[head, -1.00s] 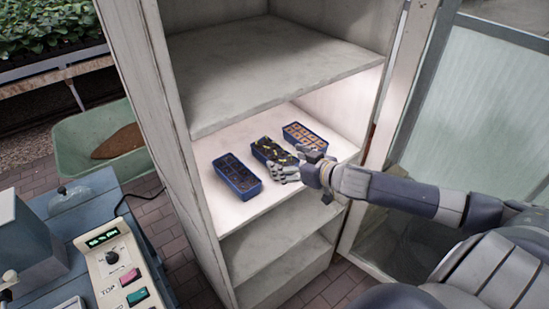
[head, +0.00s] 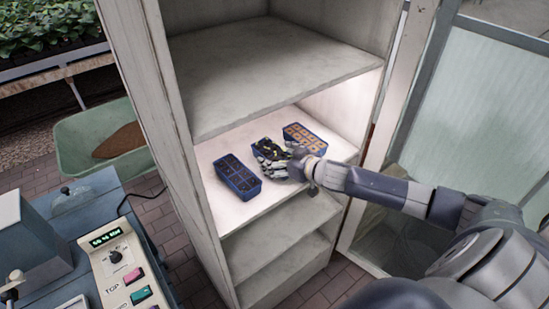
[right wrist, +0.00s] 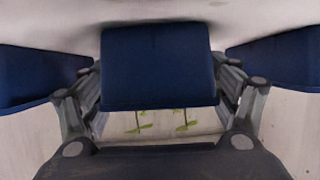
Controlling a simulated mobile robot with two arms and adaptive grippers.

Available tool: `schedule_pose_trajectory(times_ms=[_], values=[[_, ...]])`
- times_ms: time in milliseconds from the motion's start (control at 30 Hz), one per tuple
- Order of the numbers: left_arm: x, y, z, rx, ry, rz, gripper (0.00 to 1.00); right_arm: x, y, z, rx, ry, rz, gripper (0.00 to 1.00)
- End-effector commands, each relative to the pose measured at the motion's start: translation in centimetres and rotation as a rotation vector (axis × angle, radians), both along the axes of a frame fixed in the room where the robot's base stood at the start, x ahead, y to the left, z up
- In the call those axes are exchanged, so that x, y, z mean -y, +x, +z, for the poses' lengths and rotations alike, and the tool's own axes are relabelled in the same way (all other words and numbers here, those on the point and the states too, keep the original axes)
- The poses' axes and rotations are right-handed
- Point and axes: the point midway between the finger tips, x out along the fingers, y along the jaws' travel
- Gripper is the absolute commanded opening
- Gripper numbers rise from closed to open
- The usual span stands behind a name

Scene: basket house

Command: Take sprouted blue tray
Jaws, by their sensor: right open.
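The sprouted blue tray (head: 266,145) is the middle of three blue trays on the lit shelf (head: 228,209). Small green-yellow sprouts show on its dark top. My right gripper (head: 272,166) is at its near end and hides part of it. In the right wrist view the tray's blue end (right wrist: 160,65) stands between the open fingers (right wrist: 160,108), with two green sprouts showing below it. I cannot tell whether the fingers touch it. My left gripper is not in view.
A blue tray with dark cells (head: 237,178) lies to the left and one with tan cells (head: 305,139) to the right, both close by. An upper shelf (head: 270,75) is overhead. The cabinet's open glass door (head: 460,110) stands at the right.

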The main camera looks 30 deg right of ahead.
Motion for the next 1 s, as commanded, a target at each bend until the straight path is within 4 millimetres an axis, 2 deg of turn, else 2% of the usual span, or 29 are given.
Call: schedule_pose_trajectory(times_ms=[100,133,300,367,767,867,1000], values=[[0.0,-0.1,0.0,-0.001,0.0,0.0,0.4,0.0,0.0,0.0,0.0,0.0,0.0,0.82],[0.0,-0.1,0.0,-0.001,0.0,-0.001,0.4,0.0,0.0,0.0,0.0,0.0,0.0,0.77],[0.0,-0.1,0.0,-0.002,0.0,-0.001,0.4,0.0,0.0,0.0,0.0,0.0,0.0,0.39],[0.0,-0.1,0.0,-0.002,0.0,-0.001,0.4,0.0,0.0,0.0,0.0,0.0,0.0,0.29],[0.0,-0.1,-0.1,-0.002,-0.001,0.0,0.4,0.0,0.0,0.5,0.003,0.0,0.001,0.29],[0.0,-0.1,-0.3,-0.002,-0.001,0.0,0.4,0.1,0.1,1.8,0.004,-0.002,0.001,0.29],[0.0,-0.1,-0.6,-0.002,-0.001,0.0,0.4,0.0,0.1,4.6,0.008,-0.003,0.003,0.29]])
